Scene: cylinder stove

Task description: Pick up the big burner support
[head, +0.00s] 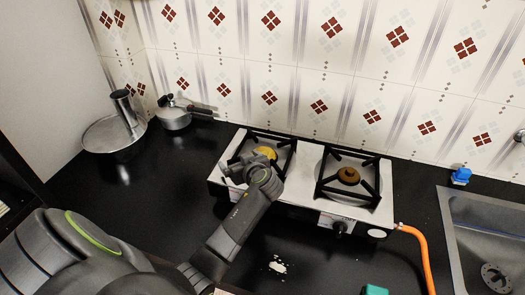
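A white two-burner stove (300,205) stands on the black counter. A black square burner support (375,163) sits on its right burner, around a brown burner cap (348,175). It looks like the larger one. Another black support (283,142) sits on the left burner, around a yellow burner cap (266,152). My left gripper (248,164) is over the left burner and hides part of that support. Its fingers are too small and dark to tell whether they are open, or whether they touch the support. My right gripper is not in view.
A steel pan (103,138) with a cylinder on it and a pressure cooker (173,115) stand at the back left. An orange hose (422,255) runs from the stove's right side. A sink (475,230) is at the right. A tiled wall closes the back.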

